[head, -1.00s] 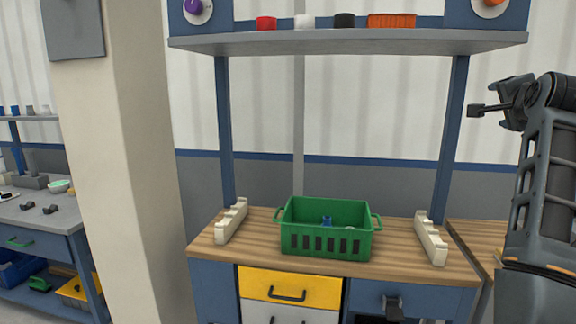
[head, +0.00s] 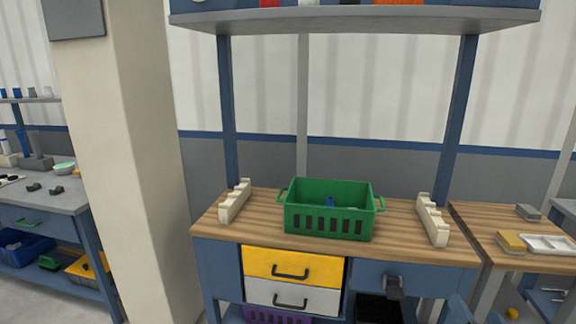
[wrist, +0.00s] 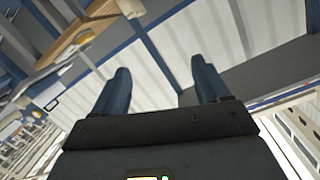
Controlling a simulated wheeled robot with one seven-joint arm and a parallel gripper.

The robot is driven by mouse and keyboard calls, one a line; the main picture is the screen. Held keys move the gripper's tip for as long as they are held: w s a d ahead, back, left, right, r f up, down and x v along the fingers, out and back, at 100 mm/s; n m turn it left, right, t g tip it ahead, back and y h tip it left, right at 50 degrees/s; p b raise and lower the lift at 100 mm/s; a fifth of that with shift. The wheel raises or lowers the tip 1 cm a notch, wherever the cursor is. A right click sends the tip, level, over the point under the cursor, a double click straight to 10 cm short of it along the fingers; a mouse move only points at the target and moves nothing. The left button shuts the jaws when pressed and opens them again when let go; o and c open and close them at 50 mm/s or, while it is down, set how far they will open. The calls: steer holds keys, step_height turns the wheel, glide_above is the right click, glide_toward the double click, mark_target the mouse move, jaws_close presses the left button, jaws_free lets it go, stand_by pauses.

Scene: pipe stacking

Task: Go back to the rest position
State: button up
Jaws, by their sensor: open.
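My gripper (wrist: 158,84) shows in the wrist view with its two dark blue fingers spread apart and nothing between them. It is away from the table, with wall panels and the room tilted behind it. In the head view my gripper is out of the picture. A green crate (head: 329,222) stands on the wooden workbench (head: 262,222), with a small blue piece (head: 329,201) inside it. A cream notched rack (head: 235,201) stands left of the crate and another cream rack (head: 432,220) stands right of it.
A grey shelf (head: 355,19) spans above the workbench on blue posts. A beige pillar (head: 135,160) stands to the left. A side table at right holds a yellow-topped sponge (head: 510,243) and a white tray (head: 548,244). Yellow and grey drawers sit under the bench.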

steer(key=s+a+f+n+y, duration=0.2)
steer(key=s+a+f, duration=0.15)
steer(key=s, duration=0.65)
steer(key=s+a+f+n+y, duration=0.1)
steer(key=s+a+f+n, duration=0.3)
steer(key=s, duration=0.6)
steer(key=s+a+r, duration=0.3)
steer(key=s+r, duration=0.1)
steer(key=s, duration=0.4)
steer(key=s+a+r+n+g+y, duration=0.1)
steer(key=s+a+r, duration=0.2)
steer(key=s, duration=0.5)
steer(key=shift+s+a+r+n+y, duration=0.2)
steer(key=shift+s+r+n+y, duration=0.1)
steer(key=shift+r, duration=0.4)
